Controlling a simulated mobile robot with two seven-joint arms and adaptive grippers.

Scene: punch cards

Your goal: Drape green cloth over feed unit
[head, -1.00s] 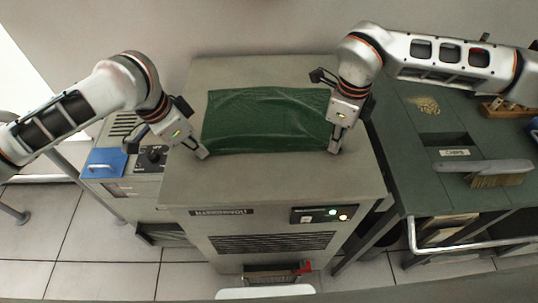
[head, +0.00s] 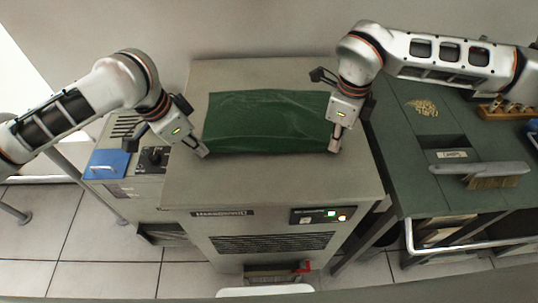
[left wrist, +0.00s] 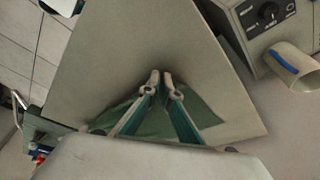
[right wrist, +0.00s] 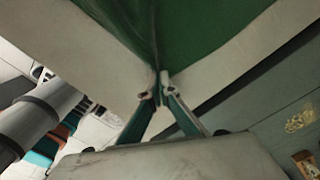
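The green cloth (head: 265,122) lies spread over the middle of the flat top of a grey cabinet (head: 280,185), which appears to be the feed unit. Bare top shows around the cloth. My left gripper (head: 204,153) is at the cloth's front left corner; in the left wrist view its fingertips (left wrist: 161,78) are nearly together where the cloth's corner (left wrist: 203,110) ends. My right gripper (head: 333,150) is at the front right corner; in the right wrist view its fingertips (right wrist: 156,88) pinch the cloth (right wrist: 185,30), which folds toward them.
A lower unit with a black dial (head: 153,158) and a blue piece (head: 105,163) stands at left. At right, a dark green table (head: 410,150) carries a brush (head: 490,172) and a wooden holder (head: 505,109). The cabinet front has a lit panel (head: 322,215).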

